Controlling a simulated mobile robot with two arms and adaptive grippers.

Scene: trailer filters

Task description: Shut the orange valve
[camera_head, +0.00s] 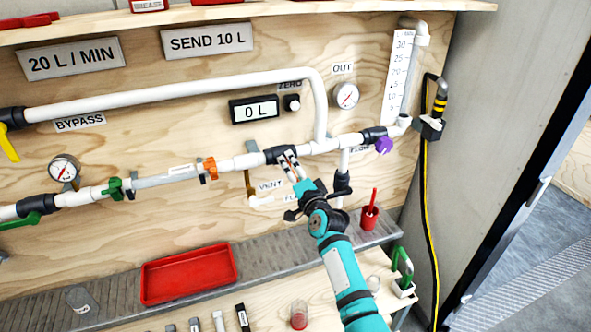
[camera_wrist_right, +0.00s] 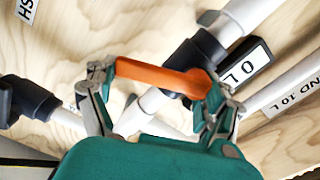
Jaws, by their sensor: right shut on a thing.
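My right gripper (camera_head: 287,165) reaches up to the pipework near a black fitting (camera_head: 278,154) left of the purple valve. It is shut on an orange valve handle (camera_wrist_right: 155,76), which spans between its two fingers in the right wrist view, where the gripper (camera_wrist_right: 158,100) also shows. The handle's right end meets a dark fitting (camera_wrist_right: 195,58) on a white pipe. In the head view the fingers hide most of this handle. Another orange piece (camera_head: 210,168) sits on the same pipe further left, clear of the gripper. My left gripper is not in view.
A green valve (camera_head: 115,188) and a purple valve (camera_head: 383,145) are on the pipe line. The display (camera_head: 255,109) reads 0 L.

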